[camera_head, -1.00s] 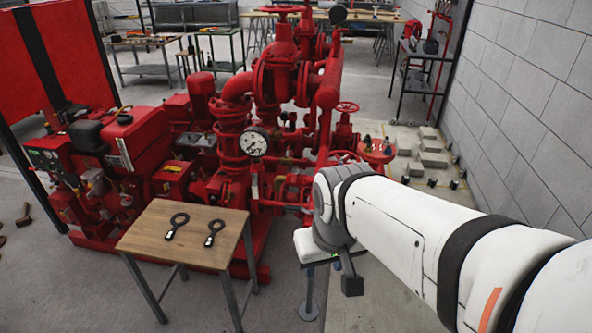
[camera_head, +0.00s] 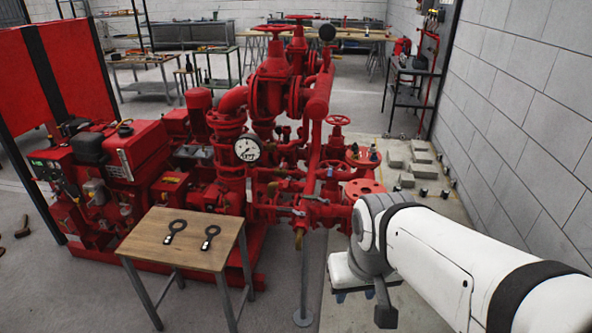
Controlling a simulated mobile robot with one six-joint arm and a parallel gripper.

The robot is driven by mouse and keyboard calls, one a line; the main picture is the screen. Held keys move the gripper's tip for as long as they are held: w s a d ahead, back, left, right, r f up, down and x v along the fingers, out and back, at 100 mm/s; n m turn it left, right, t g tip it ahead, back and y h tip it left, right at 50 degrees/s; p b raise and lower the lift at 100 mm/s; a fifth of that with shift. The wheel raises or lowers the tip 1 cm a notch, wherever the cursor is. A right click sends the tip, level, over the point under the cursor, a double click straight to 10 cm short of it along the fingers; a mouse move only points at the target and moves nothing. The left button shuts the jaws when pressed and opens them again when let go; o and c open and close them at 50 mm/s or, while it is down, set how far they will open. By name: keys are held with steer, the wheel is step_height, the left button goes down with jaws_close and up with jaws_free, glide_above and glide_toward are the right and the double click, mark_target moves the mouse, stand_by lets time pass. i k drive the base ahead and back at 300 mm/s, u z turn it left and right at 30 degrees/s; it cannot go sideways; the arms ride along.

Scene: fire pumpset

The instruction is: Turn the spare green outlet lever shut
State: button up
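I cannot make out a green lever on the red pumpset (camera_head: 272,90); at this size, small handles are hard to tell apart. Small dark upright handles (camera_head: 372,153) stand on a red fitting at its right. A grey lever-like part (camera_head: 290,211) lies over a brass fitting (camera_head: 298,238) at the lower front. My arm comes in from the lower right, its wrist in front of the pumpset's right side. The end of my gripper (camera_head: 346,272) is a pale block with blue beneath; its fingers cannot be made out, and nothing held shows.
A wooden table (camera_head: 180,250) with two dark ring-ended tools (camera_head: 208,237) stands at the front left. A red flange (camera_head: 363,188) is close behind my wrist. A grey block wall (camera_head: 520,110) bounds the right. A thin post (camera_head: 304,290) stands left of my wrist.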

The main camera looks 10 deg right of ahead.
mark_target(305, 196)
steer(key=i, duration=1)
steer(key=u, duration=0.15)
steer(key=k, duration=0.25)
steer(key=z, duration=0.05)
